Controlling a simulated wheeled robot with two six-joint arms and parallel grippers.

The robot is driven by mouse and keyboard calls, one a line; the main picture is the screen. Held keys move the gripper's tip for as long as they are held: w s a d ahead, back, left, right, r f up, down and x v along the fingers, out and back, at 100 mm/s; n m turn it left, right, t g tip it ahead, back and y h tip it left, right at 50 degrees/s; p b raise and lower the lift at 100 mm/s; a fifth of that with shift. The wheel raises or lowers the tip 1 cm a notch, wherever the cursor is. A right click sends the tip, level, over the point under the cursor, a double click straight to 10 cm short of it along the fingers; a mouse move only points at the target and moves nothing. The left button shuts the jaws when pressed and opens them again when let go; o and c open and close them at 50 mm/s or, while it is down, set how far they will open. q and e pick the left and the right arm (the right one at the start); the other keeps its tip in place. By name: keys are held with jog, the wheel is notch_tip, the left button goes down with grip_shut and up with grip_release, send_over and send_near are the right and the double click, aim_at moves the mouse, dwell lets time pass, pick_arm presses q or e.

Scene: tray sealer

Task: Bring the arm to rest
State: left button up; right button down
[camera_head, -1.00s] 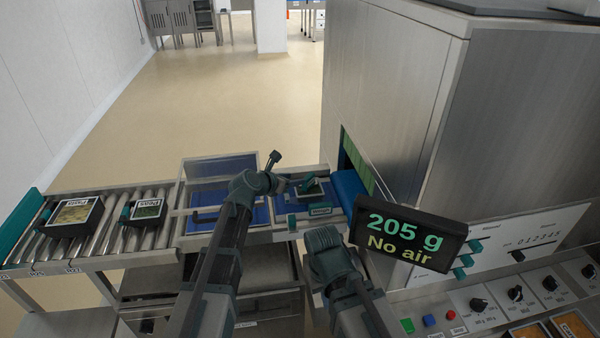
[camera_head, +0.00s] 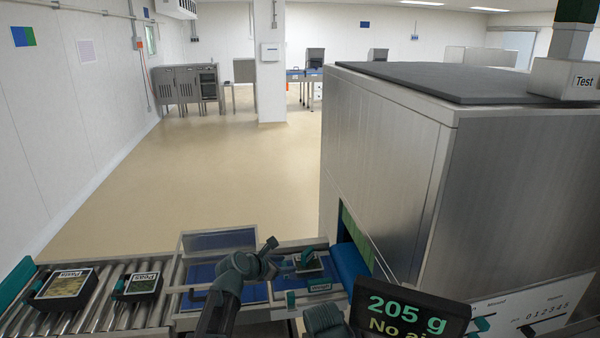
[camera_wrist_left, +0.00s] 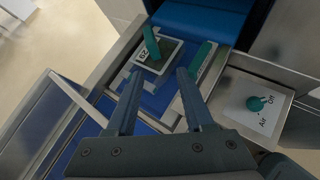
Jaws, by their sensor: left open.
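My left gripper (camera_head: 270,243) is over the blue infeed belt beside the sealing machine. In the left wrist view my left gripper (camera_wrist_left: 158,73) has its two dark fingers apart with nothing held between them. A small dark tray (camera_head: 309,262) with a teal handle lies on the belt just right of the gripper. In the wrist view this tray (camera_wrist_left: 170,48) lies beyond the fingertips, apart from them. A dark link of my own shows at the bottom middle of the head view; my right gripper does not show.
The steel machine (camera_head: 390,150) fills the right, with a display (camera_head: 411,318) reading 205 g before it. A Pasta tray (camera_head: 66,288) and a Peas tray (camera_head: 143,284) lie on the roller conveyor (camera_head: 110,310) at left. The floor (camera_head: 215,150) beyond is clear.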

pick_arm(q)
jog(key=s+a+f+m+g+y, duration=0.2)
jog(key=s+a+f+m+g, duration=0.15)
jog(key=s+m, duration=0.5)
jog(key=s+a+f+m+g+y, duration=0.2)
jog(key=s+a+f+m, duration=0.15)
jog(key=s+m, duration=0.5)
jog(key=s+a+f+m+g+y, duration=0.3)
jog(key=s+a+m, duration=0.1)
jog(key=s+m, duration=0.4)
jog(key=s+d+m+g, duration=0.1)
jog(key=s+d+m, duration=0.3)
jog(key=d, duration=0.7)
jog(key=shift+s+m+y, duration=0.4)
jog(key=shift+m, duration=0.2)
